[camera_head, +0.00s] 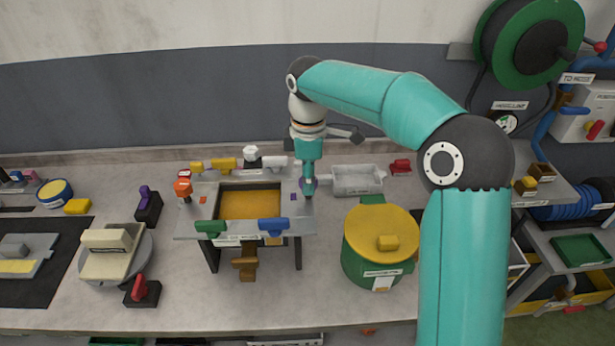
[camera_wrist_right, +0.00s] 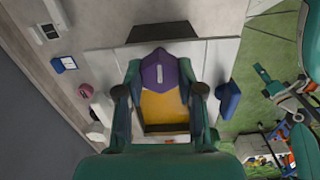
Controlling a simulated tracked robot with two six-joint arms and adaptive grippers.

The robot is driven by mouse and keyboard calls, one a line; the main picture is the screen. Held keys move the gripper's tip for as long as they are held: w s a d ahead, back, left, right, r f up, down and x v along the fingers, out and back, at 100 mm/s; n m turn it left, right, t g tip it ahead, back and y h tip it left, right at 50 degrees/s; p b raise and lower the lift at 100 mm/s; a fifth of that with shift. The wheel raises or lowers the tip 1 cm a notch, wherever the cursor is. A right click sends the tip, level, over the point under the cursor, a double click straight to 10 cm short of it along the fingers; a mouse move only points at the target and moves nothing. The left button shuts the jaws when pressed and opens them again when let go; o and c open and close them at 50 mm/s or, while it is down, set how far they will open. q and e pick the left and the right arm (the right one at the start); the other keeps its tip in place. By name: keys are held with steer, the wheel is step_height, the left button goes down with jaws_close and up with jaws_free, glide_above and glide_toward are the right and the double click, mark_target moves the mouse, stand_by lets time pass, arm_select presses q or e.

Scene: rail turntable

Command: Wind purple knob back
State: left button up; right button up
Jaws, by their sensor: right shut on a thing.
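The purple knob (camera_wrist_right: 166,70) shows in the right wrist view with a white mark on its face, between the two fingers of my right gripper (camera_wrist_right: 163,92). My right gripper (camera_head: 308,190) is shut on the knob. In the head view it reaches down to the right side of the grey frame (camera_head: 186,224), and it hides most of the knob. The frame surrounds an orange-yellow panel (camera_head: 250,204), and it carries a green handle (camera_head: 211,227), a blue handle (camera_head: 272,225) and an orange-red knob (camera_head: 183,187). My left gripper is not in view.
A green drum with a yellow lid (camera_head: 378,234) stands close to the right of the frame. A grey tray (camera_head: 358,180) lies behind it. A separate purple lever (camera_head: 147,199) and a cream block on a round plate (camera_head: 108,252) stand to the left.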

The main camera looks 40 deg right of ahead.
steer(key=shift+w+r, duration=0.1)
steer(key=shift+r, duration=0.05)
steer(key=o, duration=1.2)
steer(key=shift+c, duration=0.2)
step_height(320, 180, up, 12)
steer(key=shift+a+f, duration=0.1)
steer(key=shift+f, duration=0.1)
